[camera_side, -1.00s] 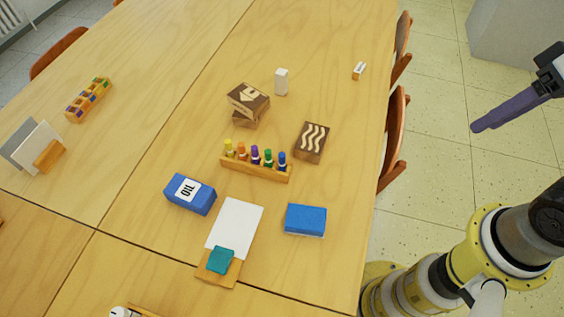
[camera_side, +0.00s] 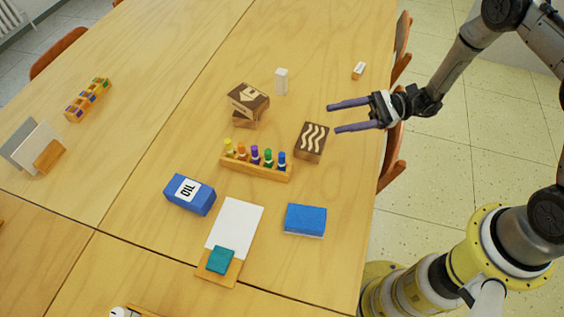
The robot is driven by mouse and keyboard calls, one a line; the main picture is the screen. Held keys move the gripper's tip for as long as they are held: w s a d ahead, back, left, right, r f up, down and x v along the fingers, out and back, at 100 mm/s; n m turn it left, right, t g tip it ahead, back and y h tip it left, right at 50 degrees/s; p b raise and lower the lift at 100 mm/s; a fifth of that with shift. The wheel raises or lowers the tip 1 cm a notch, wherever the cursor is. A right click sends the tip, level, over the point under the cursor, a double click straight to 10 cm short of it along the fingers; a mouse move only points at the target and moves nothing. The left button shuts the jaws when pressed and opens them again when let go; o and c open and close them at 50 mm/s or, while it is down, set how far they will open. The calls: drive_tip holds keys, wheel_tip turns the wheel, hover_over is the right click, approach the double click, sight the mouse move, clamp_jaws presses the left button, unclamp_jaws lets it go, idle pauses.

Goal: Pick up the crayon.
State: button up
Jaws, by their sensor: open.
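Several short crayon-like sticks stand upright in a wooden holder (camera_side: 256,171) near the middle of the table. From left to right they are a yellow one (camera_side: 229,147), an orange one (camera_side: 242,152), a purple one (camera_side: 255,153), a green one (camera_side: 268,158) and a blue one (camera_side: 282,160). I cannot tell which of them is the task's crayon. My gripper (camera_side: 332,119) is open and empty, with its purple fingers apart and pointing left. It is above the right part of the table, up and to the right of the holder.
A wavy-patterned wooden block (camera_side: 311,142) lies between gripper and holder. Stacked brown blocks (camera_side: 247,101) and a white block (camera_side: 281,81) are behind. A blue oil carton (camera_side: 190,194), blue sponge-like block (camera_side: 305,220) and white board (camera_side: 236,222) are in front.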

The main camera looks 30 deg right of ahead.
sight(282, 164)
drive_tip(key=s+f+m, duration=0.1)
drive_tip(key=f, duration=0.2)
drive_tip(key=s+f+m+t, duration=0.1)
drive_tip(key=f, duration=0.2)
drive_tip(key=s+d+f+m, duration=0.1)
drive_tip(key=f, duration=0.2)
drive_tip(key=shift+m+t, duration=0.3)
drive_tip(key=shift+m, duration=0.1)
drive_tip(key=x, duration=1.3)
drive_tip(key=shift+w+a, duration=0.25)
drive_tip(key=shift+w, duration=0.05)
clamp_jaws()
